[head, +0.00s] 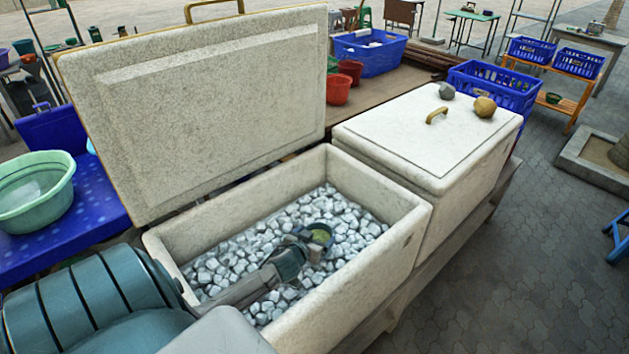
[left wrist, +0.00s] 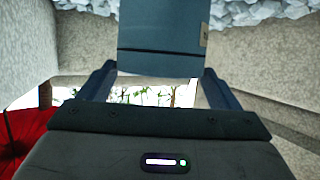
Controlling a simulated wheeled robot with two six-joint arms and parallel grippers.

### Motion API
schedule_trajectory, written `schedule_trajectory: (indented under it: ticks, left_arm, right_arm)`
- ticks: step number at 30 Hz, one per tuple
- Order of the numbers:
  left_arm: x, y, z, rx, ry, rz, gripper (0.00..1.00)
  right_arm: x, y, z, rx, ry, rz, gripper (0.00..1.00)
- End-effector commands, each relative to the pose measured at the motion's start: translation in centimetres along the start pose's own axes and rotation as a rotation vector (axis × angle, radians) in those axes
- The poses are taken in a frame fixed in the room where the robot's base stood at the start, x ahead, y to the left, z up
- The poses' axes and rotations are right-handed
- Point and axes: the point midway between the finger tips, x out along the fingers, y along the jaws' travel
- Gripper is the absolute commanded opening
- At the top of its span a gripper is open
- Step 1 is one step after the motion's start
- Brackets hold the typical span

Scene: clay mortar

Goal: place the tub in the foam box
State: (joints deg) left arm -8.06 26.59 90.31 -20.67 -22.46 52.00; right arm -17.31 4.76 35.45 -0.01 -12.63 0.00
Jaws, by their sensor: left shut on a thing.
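The foam box (head: 412,222) is a pale, speckled chest, open at the top and filled with whitish ice chunks (head: 225,268). The tub (head: 320,233) is a small dark round container with yellow-green contents. It is inside the box's walls, at or just above the ice; I cannot tell if it touches. My left gripper (head: 309,243) reaches in from the lower left and is shut on the tub. The gripper hides part of the tub. In the left wrist view, ice (left wrist: 245,12) shows at the top, and I cannot make out the tub. My right gripper is not in view.
The box's lid (head: 200,100) stands raised behind the opening. A green basin (head: 35,190) sits on a blue table at the left. Blue crates (head: 490,85) stand farther back.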

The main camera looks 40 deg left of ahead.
Motion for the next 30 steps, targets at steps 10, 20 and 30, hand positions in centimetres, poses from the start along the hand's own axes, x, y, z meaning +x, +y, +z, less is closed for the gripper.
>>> schedule_trajectory:
  ticks: [10,20,30]
  left_arm:
    - [0.2,0.1,0.4,0.000,0.002,0.002,0.30]
    - [0.6,0.1,1.4,0.000,0.002,0.002,0.30]
    - [0.6,0.0,1.6,0.000,0.000,0.001,1.00]
  right_arm:
    - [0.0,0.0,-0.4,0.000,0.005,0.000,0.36]
    - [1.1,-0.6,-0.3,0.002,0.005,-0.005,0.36]
    - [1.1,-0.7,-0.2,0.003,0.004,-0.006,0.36]
